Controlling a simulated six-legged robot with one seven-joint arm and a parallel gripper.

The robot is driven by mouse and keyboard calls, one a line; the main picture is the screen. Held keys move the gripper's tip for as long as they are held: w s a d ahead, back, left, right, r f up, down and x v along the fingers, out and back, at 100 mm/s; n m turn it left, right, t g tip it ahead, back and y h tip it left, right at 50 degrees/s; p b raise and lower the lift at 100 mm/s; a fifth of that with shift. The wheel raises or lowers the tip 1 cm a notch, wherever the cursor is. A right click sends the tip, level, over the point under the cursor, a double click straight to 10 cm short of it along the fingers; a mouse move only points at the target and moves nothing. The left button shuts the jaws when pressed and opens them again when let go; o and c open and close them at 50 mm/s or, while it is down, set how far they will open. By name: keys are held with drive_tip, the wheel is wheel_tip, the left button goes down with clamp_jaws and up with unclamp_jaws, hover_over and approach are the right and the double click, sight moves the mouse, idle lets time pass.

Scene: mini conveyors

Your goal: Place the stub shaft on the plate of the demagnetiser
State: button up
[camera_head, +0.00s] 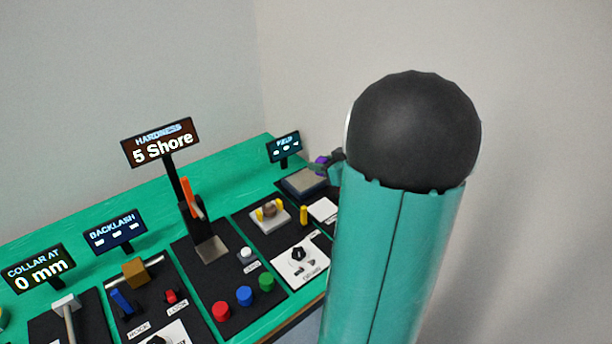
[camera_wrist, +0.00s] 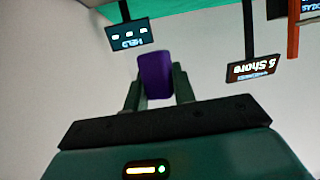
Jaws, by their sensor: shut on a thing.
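A purple piece (camera_wrist: 155,74), which I take to be the stub shaft, stands between the two fingers of my gripper (camera_wrist: 157,84) in the wrist view. My gripper is shut on it. In the head view a bit of the purple piece (camera_head: 322,160) shows at the edge of my arm, beside the back of the demagnetiser's grey plate (camera_head: 304,182). The plate looks bare where it shows. The piece appears above the plate's far side, but the exact gap cannot be told. My arm hides most of my gripper in the head view.
The FIELD display (camera_head: 284,146) stands behind the plate. Left of it are a station with yellow posts (camera_head: 270,213), the hardness stand (camera_head: 191,205) with its sign, and coloured buttons (camera_head: 245,296). A white label card (camera_head: 322,210) lies in front of the plate.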

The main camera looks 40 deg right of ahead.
drive_tip(key=shift+w, duration=0.3)
drive_tip(key=w+d+f, duration=0.4)
drive_tip(key=w, duration=0.3)
hover_over(307, 178)
wheel_tip(307, 178, down, 6)
drive_tip(key=shift+r, duration=0.1)
drive_tip(key=shift+f, duration=1.6)
drive_tip(key=shift+f, duration=0.15)
drive_tip(key=o, duration=1)
